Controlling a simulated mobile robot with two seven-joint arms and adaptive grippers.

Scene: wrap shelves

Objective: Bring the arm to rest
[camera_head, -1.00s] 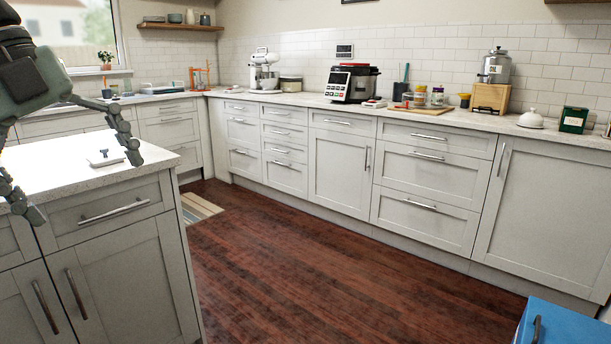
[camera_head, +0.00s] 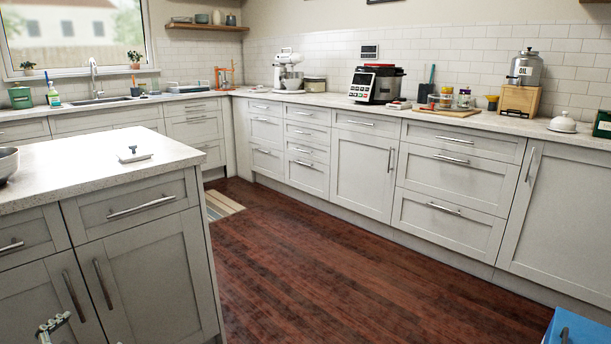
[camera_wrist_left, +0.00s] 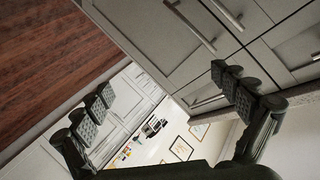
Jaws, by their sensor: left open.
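My left gripper (camera_wrist_left: 168,88) shows in the left wrist view with its two dark, padded fingers spread wide apart. Nothing is between the fingers. Cabinet fronts with bar handles and a strip of dark wood floor show beyond them, tilted in the picture. In the head view only a small jointed piece, likely a fingertip of mine, shows at the bottom left edge, in front of the island cabinet (camera_head: 150,260). The rest of the left arm is out of that view. My right gripper is in neither view.
The island's speckled worktop (camera_head: 75,165) holds a small white dish (camera_head: 133,156) and part of a metal bowl (camera_head: 8,163). A blue box-like thing (camera_head: 580,330) stands at the bottom right.

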